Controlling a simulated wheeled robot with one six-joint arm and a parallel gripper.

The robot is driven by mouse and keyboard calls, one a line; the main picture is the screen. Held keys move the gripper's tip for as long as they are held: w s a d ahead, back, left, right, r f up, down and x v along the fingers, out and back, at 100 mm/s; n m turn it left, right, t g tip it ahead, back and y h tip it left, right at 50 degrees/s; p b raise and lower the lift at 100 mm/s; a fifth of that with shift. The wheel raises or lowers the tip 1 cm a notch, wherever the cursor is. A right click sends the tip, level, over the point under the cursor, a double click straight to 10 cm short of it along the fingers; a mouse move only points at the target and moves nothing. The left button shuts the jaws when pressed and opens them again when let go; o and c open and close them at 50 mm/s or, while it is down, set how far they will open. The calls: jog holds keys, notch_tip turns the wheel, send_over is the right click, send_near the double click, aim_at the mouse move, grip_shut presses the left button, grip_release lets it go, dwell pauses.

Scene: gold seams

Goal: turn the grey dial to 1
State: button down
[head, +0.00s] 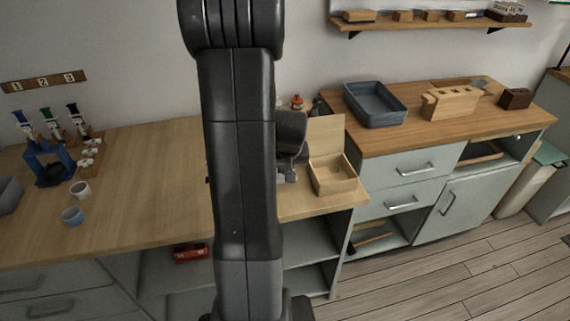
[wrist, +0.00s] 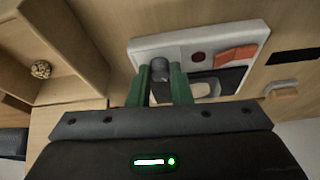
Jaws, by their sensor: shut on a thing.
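In the wrist view the grey dial (wrist: 160,66) is a small dark grey knob at the left part of a white panel (wrist: 190,42). My gripper (wrist: 161,75) has green fingers, one on each side of the dial, and is shut on it. The numbers around the dial are too small or hidden, so its setting cannot be read. In the head view my arm covers the panel and the dial.
An open wooden box (head: 333,175) stands right of my wrist; a gold ball (wrist: 41,69) shows in the wrist view.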

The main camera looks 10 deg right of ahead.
jog(key=n+b, duration=0.1)
jog(key=b, duration=0.1)
jog(key=n+y+b, duration=0.1)
jog(key=n, duration=0.1)
jog(key=shift+d+f+b, duration=0.2)
jog(key=shift+b, duration=0.15)
jog(key=shift+r+n+y+b, duration=0.2)
jog(key=shift+n+y+b, duration=0.4)
jog(key=shift+n+b, duration=0.7)
jog(key=c, duration=1.3)
grip_release()
jog(key=shift+r, duration=0.1)
jog(key=v, duration=0.7)
jog(key=p+v, duration=0.1)
jog(key=v, duration=0.5)
jog(key=shift+d+r, duration=0.2)
jog(key=shift+r, duration=0.2)
